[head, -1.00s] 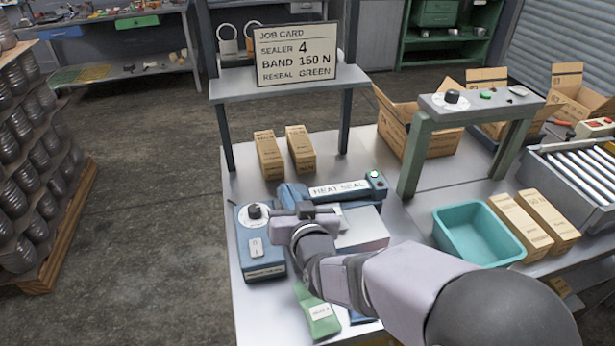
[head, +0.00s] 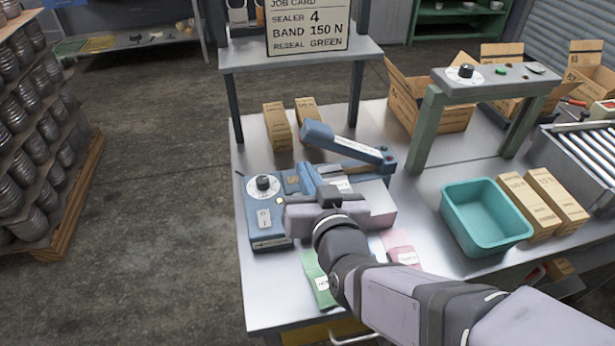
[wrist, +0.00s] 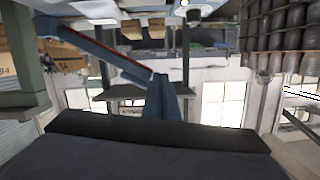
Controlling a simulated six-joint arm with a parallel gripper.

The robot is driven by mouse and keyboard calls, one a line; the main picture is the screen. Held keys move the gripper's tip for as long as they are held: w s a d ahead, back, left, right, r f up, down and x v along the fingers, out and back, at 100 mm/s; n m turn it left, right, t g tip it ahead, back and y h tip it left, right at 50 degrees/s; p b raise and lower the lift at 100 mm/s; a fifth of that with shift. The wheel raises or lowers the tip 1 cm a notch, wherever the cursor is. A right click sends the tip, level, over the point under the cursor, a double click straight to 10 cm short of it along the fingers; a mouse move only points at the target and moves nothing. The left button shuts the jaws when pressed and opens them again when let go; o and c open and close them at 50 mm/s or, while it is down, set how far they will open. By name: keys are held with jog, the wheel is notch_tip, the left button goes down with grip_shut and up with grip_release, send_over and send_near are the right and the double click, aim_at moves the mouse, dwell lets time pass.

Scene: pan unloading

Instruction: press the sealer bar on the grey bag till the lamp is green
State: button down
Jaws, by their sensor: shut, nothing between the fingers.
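The heat sealer is a blue unit with a dial box (head: 265,212) at the left of the bench. Its blue sealer bar (head: 350,148) is raised and tilted, high at its left end; it also shows in the wrist view (wrist: 100,52). The lamp (head: 389,157) at the bar's right end does not look green; its exact colour is unclear. A pale label (head: 341,184) shows below the bar, perhaps on the grey bag, which is mostly hidden behind my arm.
The job card (head: 308,28) reads sealer 4, band 150 N, reseal green. Green (head: 319,281) and pink (head: 401,248) pouches lie in front of the sealer. A teal bin (head: 485,240) and a green stand (head: 428,125) are to the right. Cartons (head: 277,128) stand behind.

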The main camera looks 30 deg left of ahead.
jog(key=shift+s+d+r, duration=0.1)
jog(key=shift+s+d, duration=0.2)
dwell(0.4)
